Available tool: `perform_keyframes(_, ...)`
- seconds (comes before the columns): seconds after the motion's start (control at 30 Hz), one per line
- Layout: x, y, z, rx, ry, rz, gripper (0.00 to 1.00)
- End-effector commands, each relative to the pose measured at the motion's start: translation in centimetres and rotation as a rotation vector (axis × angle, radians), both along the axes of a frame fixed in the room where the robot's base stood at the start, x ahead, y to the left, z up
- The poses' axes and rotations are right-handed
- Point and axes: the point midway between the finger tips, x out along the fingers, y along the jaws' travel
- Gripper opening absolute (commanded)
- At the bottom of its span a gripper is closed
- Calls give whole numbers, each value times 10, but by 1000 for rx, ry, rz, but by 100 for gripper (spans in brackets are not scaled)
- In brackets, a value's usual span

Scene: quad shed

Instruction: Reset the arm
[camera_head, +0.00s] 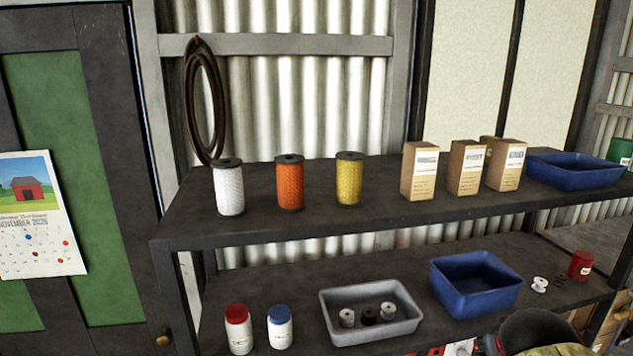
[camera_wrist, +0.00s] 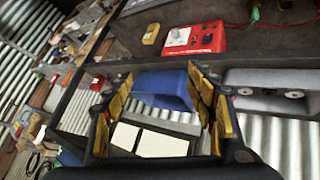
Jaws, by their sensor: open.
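My gripper (camera_wrist: 163,100) shows in the wrist view, with its yellow-padded fingers spread apart at left and right. It is open and nothing is held between the fingers. Behind the gap, a blue bin (camera_wrist: 165,85) and pale panels (camera_wrist: 160,142) show at a tilt. In the head view a dark rounded shape cuts into the bottom right edge; I cannot tell the gripper's fingers there.
The upper shelf (camera_head: 330,222) holds white (camera_head: 228,188), orange (camera_head: 290,184) and yellow (camera_head: 349,180) spools, cartons (camera_head: 420,172) and a blue bin (camera_head: 575,170). The lower shelf holds bottles (camera_head: 239,330), a grey tray (camera_head: 330,301) and another blue bin (camera_head: 474,284). A red device (camera_wrist: 193,38) shows in the wrist view.

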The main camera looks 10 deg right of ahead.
Motion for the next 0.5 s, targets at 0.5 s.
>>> perform_keyframes(0.5, -52, 217, -192, 377, 130, 321, 56)
